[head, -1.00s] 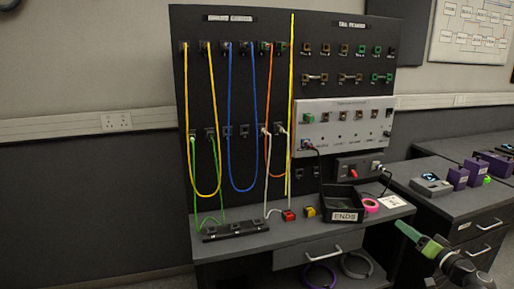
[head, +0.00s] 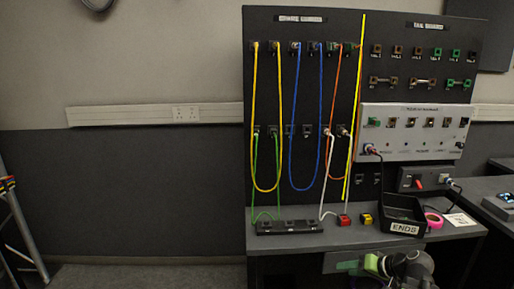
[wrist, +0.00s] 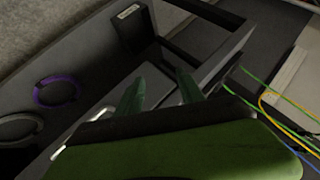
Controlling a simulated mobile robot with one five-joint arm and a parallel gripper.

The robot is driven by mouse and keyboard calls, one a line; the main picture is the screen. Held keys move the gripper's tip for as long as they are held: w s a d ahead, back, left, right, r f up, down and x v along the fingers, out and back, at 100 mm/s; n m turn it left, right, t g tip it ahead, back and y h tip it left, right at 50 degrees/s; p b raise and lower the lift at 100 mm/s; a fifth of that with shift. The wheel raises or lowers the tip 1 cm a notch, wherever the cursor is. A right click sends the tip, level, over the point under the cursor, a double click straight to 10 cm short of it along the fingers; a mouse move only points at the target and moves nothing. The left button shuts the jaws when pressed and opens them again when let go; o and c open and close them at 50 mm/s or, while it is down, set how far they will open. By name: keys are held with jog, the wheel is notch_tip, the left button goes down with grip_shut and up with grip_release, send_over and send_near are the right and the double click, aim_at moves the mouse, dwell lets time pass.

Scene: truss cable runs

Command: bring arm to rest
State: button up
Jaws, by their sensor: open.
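My gripper (wrist: 161,88) shows in the wrist view with two dark green fingers apart and nothing between them. In the head view my gripper (head: 348,267) is at the lower right, pointing left, in front of the bench drawer (head: 335,257) and below the bench top. My arm is folded low, and its lower part is cut off by the picture edge.
The bench (head: 290,242) carries a tray marked ENDS (head: 404,228), a red block (head: 344,221), a yellow block (head: 366,219) and pink tape (head: 433,220). Cables hang on the black panel (head: 400,30). A ladder (head: 22,235) stands at left. The left floor is clear.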

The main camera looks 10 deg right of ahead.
jog(key=s+a+f+n+g+h, duration=0.2)
jog(key=a+f+g+h, duration=0.15)
jog(key=a, duration=0.85)
jog(key=s+a+f+n+g+h, duration=0.15)
jog(key=a+f+g, duration=0.35)
jog(key=a, duration=0.7)
notch_tip(320, 180, up, 16)
jog(key=p, duration=1.6)
jog(key=shift+s+d+r+h, duration=0.15)
jog(key=shift+s+d+h, duration=0.25)
jog(key=shift+s, duration=0.05)
jog(key=shift+m, duration=0.25)
